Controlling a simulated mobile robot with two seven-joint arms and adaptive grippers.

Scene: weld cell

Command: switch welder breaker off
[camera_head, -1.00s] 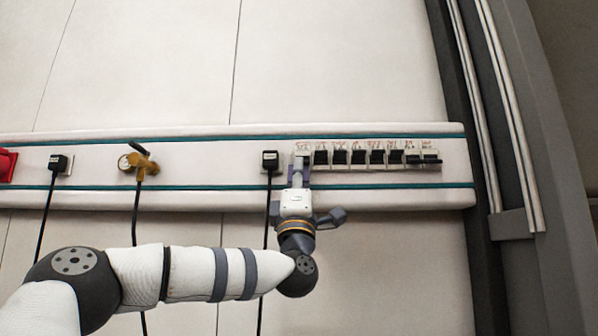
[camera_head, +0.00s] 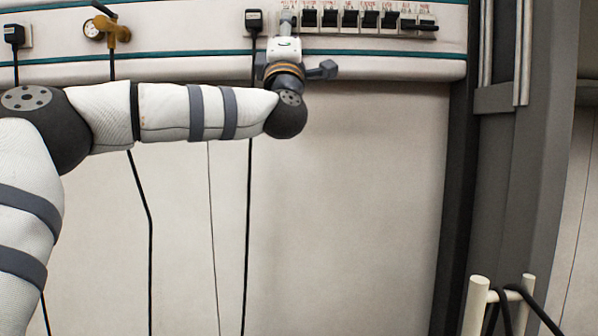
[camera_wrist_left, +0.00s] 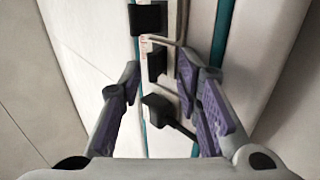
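A row of black breakers (camera_head: 350,18) is set in the wall panel at the top of the head view. Small labels above them are unreadable, so I cannot tell which one is the welder's. My left gripper (camera_head: 288,18) points up at the left end of the row and hides part of it. In the left wrist view, the fingers of my left gripper (camera_wrist_left: 158,66) are apart, on either side of a dark breaker (camera_wrist_left: 156,62). I cannot tell whether they touch it. Another breaker (camera_wrist_left: 148,20) is above it in that view. My right gripper is not in view.
A black plug (camera_head: 254,20) with a hanging cord sits just left of my left gripper. A brass valve (camera_head: 118,32) and another plug (camera_head: 14,36) are further left. A grey post (camera_head: 500,180) stands at the right.

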